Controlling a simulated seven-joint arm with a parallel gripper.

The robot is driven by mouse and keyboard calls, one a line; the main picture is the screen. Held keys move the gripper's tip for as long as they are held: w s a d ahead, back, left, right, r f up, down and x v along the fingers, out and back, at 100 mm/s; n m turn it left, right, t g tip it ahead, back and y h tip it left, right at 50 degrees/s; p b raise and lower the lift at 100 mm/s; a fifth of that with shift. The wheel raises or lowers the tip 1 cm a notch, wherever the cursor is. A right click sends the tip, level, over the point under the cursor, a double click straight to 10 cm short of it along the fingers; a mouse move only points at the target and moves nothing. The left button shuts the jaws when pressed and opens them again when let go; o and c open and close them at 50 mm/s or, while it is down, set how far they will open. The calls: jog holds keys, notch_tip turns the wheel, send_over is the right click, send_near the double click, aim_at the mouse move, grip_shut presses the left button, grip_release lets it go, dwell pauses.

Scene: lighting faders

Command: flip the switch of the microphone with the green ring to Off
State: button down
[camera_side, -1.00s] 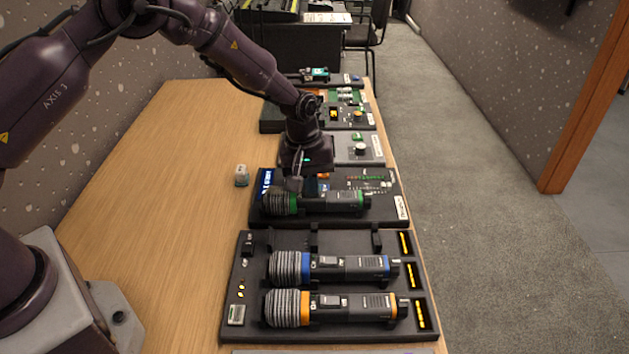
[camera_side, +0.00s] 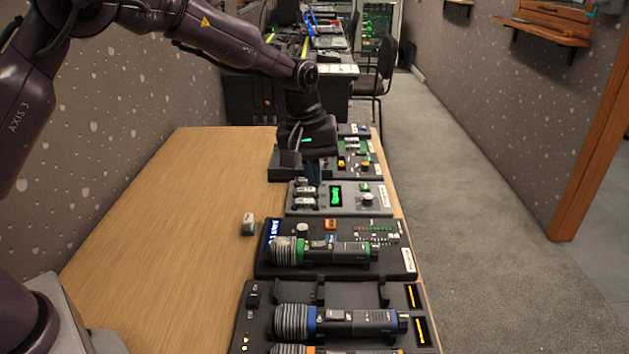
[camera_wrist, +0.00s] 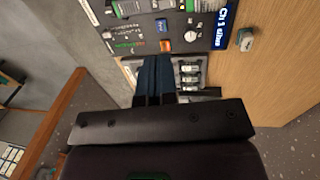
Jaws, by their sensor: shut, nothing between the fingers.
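The microphone is partly cut off at the top edge of the wrist view (camera_wrist: 130,5). My gripper (camera_side: 313,178) is beyond the microphone, above the boards farther back, and apart from it. In the wrist view my fingers (camera_wrist: 155,75) are together with nothing between them.
A blue-ringed microphone (camera_side: 345,322) and an orange-ringed one (camera_side: 300,349), mostly cut off, lie in the front rack (camera_side: 260,318), whose back slot is empty. A grey board (camera_side: 300,209) with knobs stands behind the green-ringed microphone.

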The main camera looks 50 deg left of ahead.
aim_at(323, 242)
jog(key=shift+s+a, duration=0.1)
dwell(0.4)
jog(key=f, duration=0.8)
jog(key=w+d+f, duration=0.1)
jog(key=f, duration=0.3)
jog(key=shift+f, duration=0.2)
jog(key=shift+w+d+f, duration=0.1)
jog(key=shift+f, duration=0.6)
